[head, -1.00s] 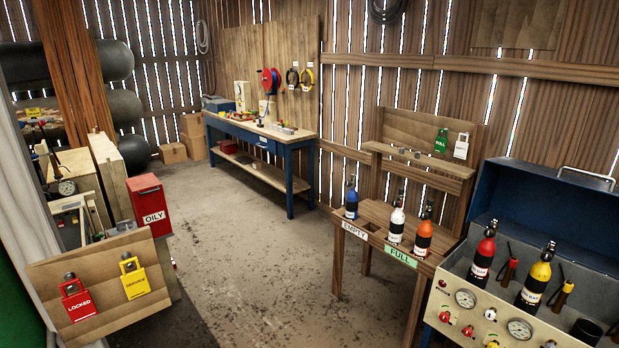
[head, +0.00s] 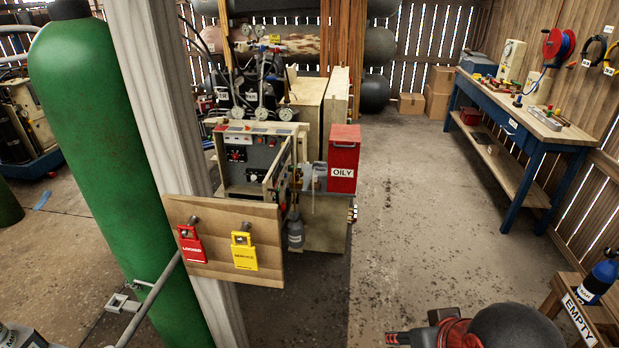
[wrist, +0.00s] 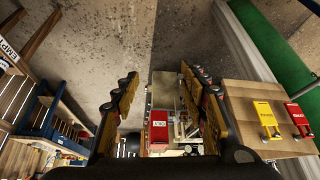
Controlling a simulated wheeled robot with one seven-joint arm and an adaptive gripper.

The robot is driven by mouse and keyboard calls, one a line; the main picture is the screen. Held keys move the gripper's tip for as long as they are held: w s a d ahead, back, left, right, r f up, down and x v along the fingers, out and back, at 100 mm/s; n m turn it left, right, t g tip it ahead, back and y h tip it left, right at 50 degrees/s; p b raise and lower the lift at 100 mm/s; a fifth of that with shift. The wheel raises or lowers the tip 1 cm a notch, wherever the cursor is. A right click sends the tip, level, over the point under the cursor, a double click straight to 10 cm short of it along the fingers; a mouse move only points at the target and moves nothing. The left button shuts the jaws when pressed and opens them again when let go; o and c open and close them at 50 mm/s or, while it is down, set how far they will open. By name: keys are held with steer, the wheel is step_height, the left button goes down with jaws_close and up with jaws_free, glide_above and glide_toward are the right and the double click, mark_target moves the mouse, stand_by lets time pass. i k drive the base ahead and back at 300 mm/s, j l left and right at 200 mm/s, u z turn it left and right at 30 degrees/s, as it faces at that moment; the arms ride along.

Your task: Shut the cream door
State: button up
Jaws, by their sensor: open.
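The grey-and-cream machine cabinet (head: 245,160) stands in the middle of the head view. A narrow cream door (head: 279,166) seems to stand out from its front, seen nearly edge-on, so how far it is open is hard to judge. Part of my arm shows at the bottom of the head view.
The wooden board (head: 222,240) with red and yellow tags juts out before the cabinet. A red OILY bin (head: 343,160) stands right of it. A green cylinder (head: 110,170) and pale post (head: 165,130) are at left. The floor (head: 400,210) toward the blue workbench (head: 515,115) is clear.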

mark_target(285, 194)
steer(key=i+l+u, duration=0.65)
steer(key=l, duration=0.25)
steer(key=i+l+z, duration=0.1)
steer(key=i, duration=0.5)
steer(key=i+l, duration=0.3)
steer(key=i, duration=0.3)
steer(key=i+l+z, duration=0.15)
steer(key=i, duration=0.45)
